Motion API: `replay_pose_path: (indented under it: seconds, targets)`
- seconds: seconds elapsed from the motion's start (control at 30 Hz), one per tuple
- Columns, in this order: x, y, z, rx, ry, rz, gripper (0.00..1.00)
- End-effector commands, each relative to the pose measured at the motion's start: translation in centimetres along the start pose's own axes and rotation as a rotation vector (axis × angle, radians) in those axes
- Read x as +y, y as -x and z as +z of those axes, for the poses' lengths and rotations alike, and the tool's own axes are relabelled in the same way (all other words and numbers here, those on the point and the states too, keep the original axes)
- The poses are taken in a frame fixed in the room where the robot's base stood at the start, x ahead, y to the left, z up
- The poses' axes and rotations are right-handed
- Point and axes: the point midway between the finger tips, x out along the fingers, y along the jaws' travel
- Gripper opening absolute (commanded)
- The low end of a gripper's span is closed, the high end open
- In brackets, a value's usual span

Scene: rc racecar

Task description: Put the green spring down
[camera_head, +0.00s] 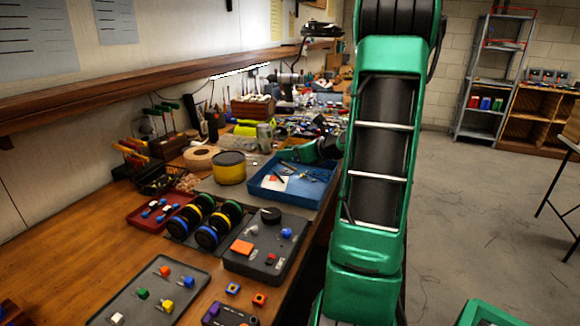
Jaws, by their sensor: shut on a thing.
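My green arm stands large in the foreground, right of the workbench. My gripper (289,154) appears small beyond it, at the far edge of the blue tray (262,186), partly hidden by the arm. It is shut, but its fingers and the green spring in them are too small to make out. A small green piece (142,294) sits in the grey tray (135,279) at the front left; I cannot tell that it is a spring.
A yellow and black tin (229,168), a rack of colored wheels (205,222), a dark grey case (262,262) and a red tray (160,213) crowd the bench. Bare wood shows at the front left. A wooden shelf (140,85) runs along the wall. Open floor lies right.

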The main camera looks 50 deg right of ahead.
Motion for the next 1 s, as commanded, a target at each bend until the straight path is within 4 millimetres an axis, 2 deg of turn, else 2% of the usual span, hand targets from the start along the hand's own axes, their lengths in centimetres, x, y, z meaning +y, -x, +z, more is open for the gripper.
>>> replay_pose_path:
  seconds: [0.1, 0.23, 0.37, 0.6, 0.97, 1.0]
  targets:
    - [-1.5, -0.5, -0.8, 0.000, -0.001, 0.000, 0.03]
    - [-2.1, -0.7, -1.1, 0.000, -0.001, 0.001, 0.03]
    - [-2.1, -1.0, -1.9, 0.001, -0.002, 0.001, 0.03]
    - [-2.1, -2.2, -4.7, 0.001, -0.002, 0.001, 0.03]
    - [-2.1, -2.3, -5.0, 0.000, 0.000, 0.001, 0.03]
    - [-2.1, -2.3, -5.0, 0.000, 0.000, 0.001, 0.26]
